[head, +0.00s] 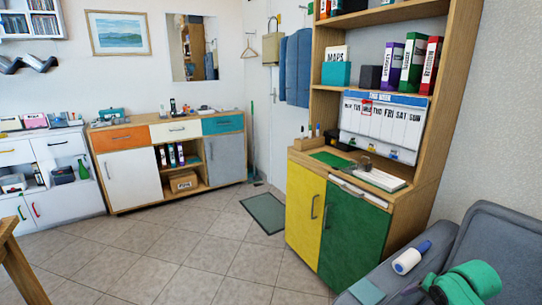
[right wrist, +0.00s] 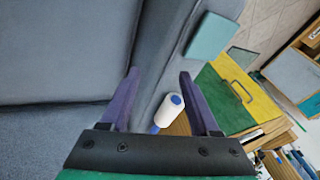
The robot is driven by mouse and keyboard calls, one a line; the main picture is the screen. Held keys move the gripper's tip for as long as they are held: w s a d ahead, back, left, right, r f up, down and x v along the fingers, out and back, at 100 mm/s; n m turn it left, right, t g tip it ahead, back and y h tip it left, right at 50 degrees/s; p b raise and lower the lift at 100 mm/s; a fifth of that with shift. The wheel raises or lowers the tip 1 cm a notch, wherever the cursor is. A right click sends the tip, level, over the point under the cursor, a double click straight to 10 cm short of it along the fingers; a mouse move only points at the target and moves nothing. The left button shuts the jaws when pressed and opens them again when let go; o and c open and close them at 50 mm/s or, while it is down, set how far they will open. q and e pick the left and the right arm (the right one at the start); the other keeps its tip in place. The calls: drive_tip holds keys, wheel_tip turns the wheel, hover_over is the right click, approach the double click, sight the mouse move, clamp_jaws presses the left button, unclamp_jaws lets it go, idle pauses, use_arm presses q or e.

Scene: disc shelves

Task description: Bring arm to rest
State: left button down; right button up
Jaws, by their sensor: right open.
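My right gripper (right wrist: 158,73) is open in the right wrist view, with its two purple fingers apart and nothing between them. It is over the grey-blue sofa (right wrist: 60,45). Past the fingers, a white roller with blue ends (right wrist: 172,107) shows, apart from them. In the head view, a green part that looks like my right arm is at the lower right, over the sofa (head: 497,232); the fingers are not clear there. My left gripper is not in view.
The white and blue roller (head: 408,258) and a flat teal item (head: 366,292) are on the sofa arm. Beside it stands a cabinet with yellow (head: 305,208) and green (head: 352,240) doors and shelves above. A wooden edge (head: 22,268) is at the lower left. The tiled floor (head: 190,260) between is clear.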

drive_tip(key=s+a+f+n+g, duration=0.1)
drive_tip(key=s+a+f+n, duration=0.6)
drive_tip(key=a, duration=0.5)
drive_tip(key=s+a+n+g, duration=0.1)
drive_tip(key=s+a+n, duration=0.5)
drive_tip(key=s, duration=0.6)
wheel_tip(320, 180, down, 20)
drive_tip(key=s+a+g, duration=0.1)
drive_tip(key=s+d+f+g, duration=0.2)
drive_tip(key=s+d+f, duration=0.1)
drive_tip(key=s+f, duration=1.35)
use_arm(q)
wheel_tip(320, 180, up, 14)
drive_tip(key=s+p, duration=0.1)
drive_tip(key=p, duration=1.3)
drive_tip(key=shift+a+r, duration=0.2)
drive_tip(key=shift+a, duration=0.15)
use_arm(e)
wheel_tip(320, 180, up, 15)
drive_tip(key=s, duration=0.1)
drive_tip(key=shift+s+f+m, duration=0.15)
drive_tip(key=shift+s+m, duration=0.1)
drive_tip(key=shift+m, duration=0.05)
drive_tip(key=shift+d, duration=0.1)
